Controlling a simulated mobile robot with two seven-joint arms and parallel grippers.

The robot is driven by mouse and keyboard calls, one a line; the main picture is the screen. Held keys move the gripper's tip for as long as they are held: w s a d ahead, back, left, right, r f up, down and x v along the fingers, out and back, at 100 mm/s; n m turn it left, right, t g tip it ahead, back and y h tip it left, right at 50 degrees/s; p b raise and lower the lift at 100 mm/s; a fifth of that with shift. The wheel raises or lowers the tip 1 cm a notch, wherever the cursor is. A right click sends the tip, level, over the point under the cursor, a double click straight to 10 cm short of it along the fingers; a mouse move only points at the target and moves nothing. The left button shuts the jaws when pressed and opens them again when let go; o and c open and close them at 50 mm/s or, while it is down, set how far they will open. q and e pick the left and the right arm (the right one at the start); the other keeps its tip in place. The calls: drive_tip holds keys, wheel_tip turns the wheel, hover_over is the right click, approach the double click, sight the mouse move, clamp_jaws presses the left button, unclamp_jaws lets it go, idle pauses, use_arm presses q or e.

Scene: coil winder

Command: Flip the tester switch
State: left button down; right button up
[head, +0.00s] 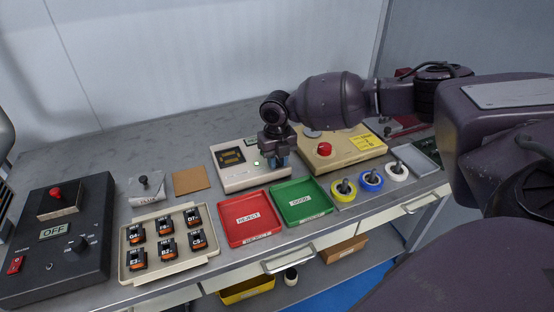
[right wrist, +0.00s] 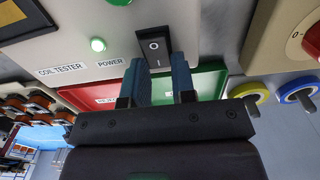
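The coil tester (head: 235,177) is a beige box with a dark display, standing behind the red and green trays. My right gripper (head: 278,163) is at the tester's right end and hides the switch in the head view. In the right wrist view its blue fingers (right wrist: 158,68) are apart, with the switch showing between and beyond their tips. I cannot tell whether they touch it. My left gripper is not in view.
The red REJECT tray (head: 250,233) and green GOOD tray (head: 303,215) lie in front. Several coil spools (head: 371,181) stand at right. A black unit reading OFF (head: 90,265) is at left.

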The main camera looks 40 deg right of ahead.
clamp_jaws()
drive_tip(key=shift+w+f+g+b, duration=0.1)
drive_tip(key=shift+w+g+b, duration=0.05)
drive_tip(key=shift+g+b, duration=0.2)
drive_tip(key=shift+w+g+b, duration=0.1)
drive_tip(key=shift+g+b, duration=0.25)
drive_tip(key=shift+g, duration=0.3)
drive_tip(key=shift+r+g+y, duration=0.25)
drive_tip(key=shift+g+y, duration=0.05)
drive_tip(key=shift+g, duration=0.2)
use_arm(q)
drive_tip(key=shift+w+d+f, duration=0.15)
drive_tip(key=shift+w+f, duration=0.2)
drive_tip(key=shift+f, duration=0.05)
use_arm(e)
drive_tip(key=shift+d, duration=0.1)
drive_tip(key=shift+o, duration=2)
unclamp_jaws()
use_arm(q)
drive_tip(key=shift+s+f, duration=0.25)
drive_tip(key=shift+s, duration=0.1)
use_arm(e)
drive_tip(key=shift+o, duration=0.6)
drive_tip(key=shift+w, duration=0.1)
